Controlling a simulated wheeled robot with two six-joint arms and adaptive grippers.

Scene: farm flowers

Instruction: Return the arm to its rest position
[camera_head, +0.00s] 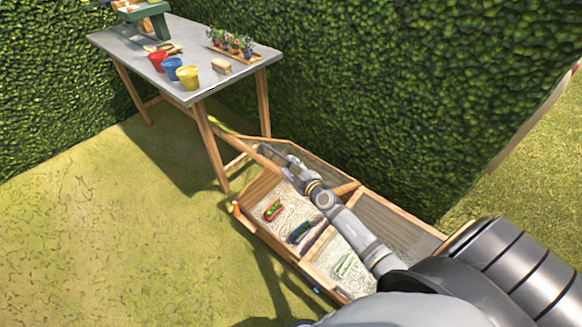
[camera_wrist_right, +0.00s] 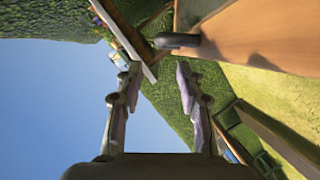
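My right arm (camera_head: 345,225) reaches from the lower right over the wooden planter box. My right gripper (camera_head: 272,154) is above the far end of the box, near the table's legs. In the right wrist view my right gripper (camera_wrist_right: 157,76) has its two fingers apart, with nothing held between them. My left gripper is in neither view.
The wooden box (camera_head: 262,238) has compartments holding a small red and green item (camera_head: 273,210), a dark item (camera_head: 300,231) and a pale green item (camera_head: 345,265). A grey table (camera_head: 200,45) carries red, blue and yellow buckets and potted flowers. Hedges stand behind; grass at left is clear.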

